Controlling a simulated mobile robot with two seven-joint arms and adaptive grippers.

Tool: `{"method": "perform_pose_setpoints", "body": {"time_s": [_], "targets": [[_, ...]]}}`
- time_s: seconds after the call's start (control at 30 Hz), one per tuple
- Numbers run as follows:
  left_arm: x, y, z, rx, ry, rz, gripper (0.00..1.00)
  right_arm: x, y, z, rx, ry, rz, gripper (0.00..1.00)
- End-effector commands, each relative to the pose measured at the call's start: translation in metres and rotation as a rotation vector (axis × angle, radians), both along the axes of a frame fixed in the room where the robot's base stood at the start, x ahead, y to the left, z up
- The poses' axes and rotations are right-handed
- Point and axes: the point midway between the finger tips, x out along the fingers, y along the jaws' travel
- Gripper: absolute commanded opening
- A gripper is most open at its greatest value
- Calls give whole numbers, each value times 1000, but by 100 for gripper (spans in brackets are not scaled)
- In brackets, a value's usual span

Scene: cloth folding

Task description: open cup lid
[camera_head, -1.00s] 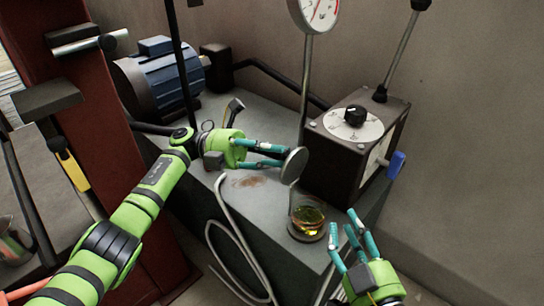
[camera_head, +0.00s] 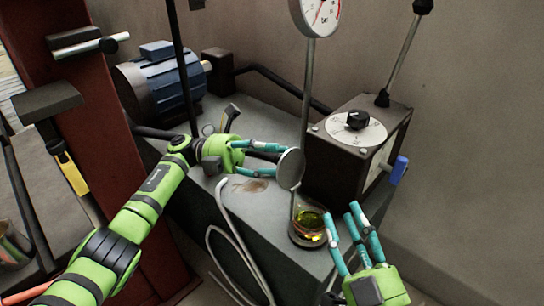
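A clear glass cup (camera_head: 307,229) with yellow-green liquid stands upright near the front edge of the grey bench top. Its top is uncovered. A round grey lid (camera_head: 291,168) is held in the air above and slightly left of the cup, tilted nearly on edge and apart from it. My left gripper (camera_head: 281,161) has its teal fingertips at the lid and is shut on it. My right gripper (camera_head: 341,211) is just right of the cup, its teal fingers spread and empty. I cannot tell whether a finger touches the glass.
A dark control box (camera_head: 345,155) with a dial stands behind the cup. A gauge on a thin post (camera_head: 307,90) rises behind the lid. A blue motor (camera_head: 172,80) is at the back left. A pale bent tube (camera_head: 225,210) hangs over the bench's front.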

Motion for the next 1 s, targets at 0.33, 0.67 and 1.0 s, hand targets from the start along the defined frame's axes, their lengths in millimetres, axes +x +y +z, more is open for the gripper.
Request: {"method": "perform_pose_setpoints", "body": {"time_s": [0.33, 0.67, 1.0], "targets": [[0, 2, -2, 2, 1, -7, 46, 0, 0, -1, -2, 2, 0, 40], [13, 47, -11, 1, 2, -4, 46, 0, 0, -1, 0, 1, 0, 40], [19, 67, -16, 2, 0, -6, 46, 0, 0, 0, 0, 1, 0, 40]]}}
